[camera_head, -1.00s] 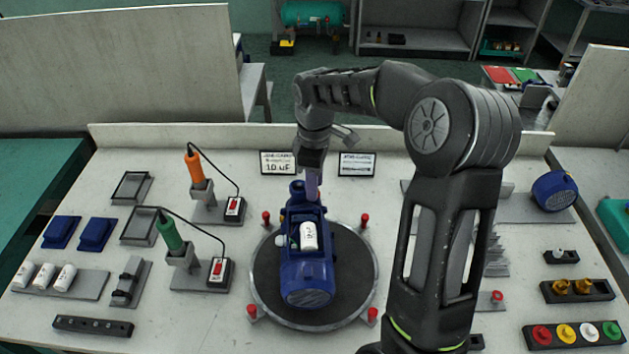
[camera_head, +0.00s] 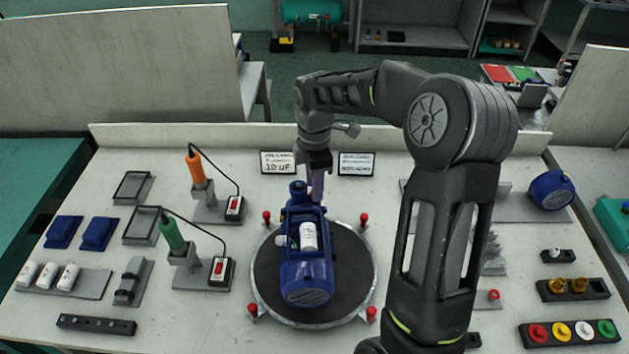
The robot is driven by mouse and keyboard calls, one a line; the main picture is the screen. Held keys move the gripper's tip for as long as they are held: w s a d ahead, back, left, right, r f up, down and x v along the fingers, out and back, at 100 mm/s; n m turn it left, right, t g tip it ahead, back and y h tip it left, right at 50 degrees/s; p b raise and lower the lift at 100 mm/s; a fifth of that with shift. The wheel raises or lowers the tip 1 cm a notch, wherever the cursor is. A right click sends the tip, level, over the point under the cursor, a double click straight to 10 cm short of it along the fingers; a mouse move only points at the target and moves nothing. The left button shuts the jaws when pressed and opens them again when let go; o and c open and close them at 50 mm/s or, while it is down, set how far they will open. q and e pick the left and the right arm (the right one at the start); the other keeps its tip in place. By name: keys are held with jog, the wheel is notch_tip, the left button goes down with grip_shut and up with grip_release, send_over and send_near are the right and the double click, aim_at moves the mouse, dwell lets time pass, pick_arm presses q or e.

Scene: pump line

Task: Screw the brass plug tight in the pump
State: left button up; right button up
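The blue pump (camera_head: 306,275) lies on the round dark turntable (camera_head: 349,272) in the middle of the bench, with a white cylinder (camera_head: 309,237) set in its open top. My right gripper (camera_head: 316,197) points down at the far end of the pump, close beside its blue round port (camera_head: 298,188). Its fingers are small and partly hidden against the pump, so I cannot tell whether they hold anything. No brass plug shows at the pump. My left gripper is out of view.
Red posts (camera_head: 364,219) stand around the turntable. Orange (camera_head: 194,164) and green (camera_head: 172,232) handled tools stand in holders at left, with cables to switch boxes. White cylinders (camera_head: 48,275) and blue covers (camera_head: 62,232) lie far left. Coloured buttons (camera_head: 560,332) are front right.

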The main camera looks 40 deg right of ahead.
jog(key=shift+n, duration=0.6)
jog(key=shift+r+n+p, duration=0.1)
jog(key=shift+n+p, duration=0.4)
jog(key=shift+n, duration=1.2)
jog(key=shift+a, duration=0.1)
grip_shut()
